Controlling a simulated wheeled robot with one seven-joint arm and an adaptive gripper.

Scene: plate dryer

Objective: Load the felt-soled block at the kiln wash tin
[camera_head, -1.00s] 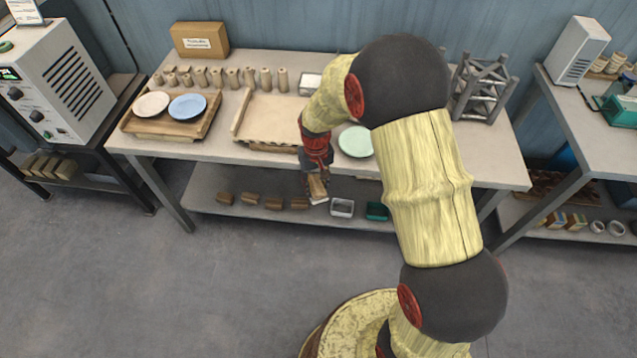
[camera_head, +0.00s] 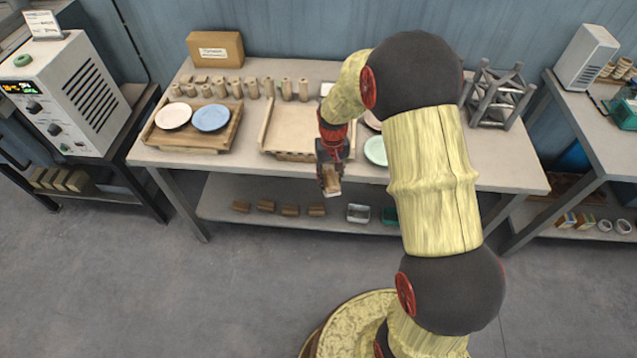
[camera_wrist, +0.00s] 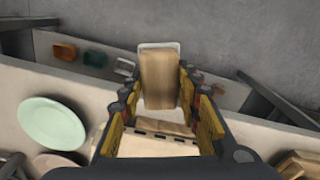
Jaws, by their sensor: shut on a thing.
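My gripper (camera_head: 330,180) is shut on a wooden block (camera_head: 332,180), held in front of the worktable's front edge, above the lower shelf's height. In the wrist view the block (camera_wrist: 158,80) sits between my gripper's two fingers (camera_wrist: 160,100), and a pale layer, its felt sole, shows at its far end. On the lower shelf stand a light grey open tin (camera_head: 358,213) and a green one (camera_head: 389,217). In the wrist view the grey tin (camera_wrist: 125,67), the green one (camera_wrist: 95,59) and an orange one (camera_wrist: 64,50) show. I cannot read which holds kiln wash.
Several wooden blocks (camera_head: 266,206) line the lower shelf. On the tabletop are a wooden-edged board (camera_head: 290,130), a tray (camera_head: 160,138) with two plates, a pale green plate (camera_head: 375,151), several small posts (camera_head: 303,90) and a metal frame (camera_head: 497,97). The floor in front is clear.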

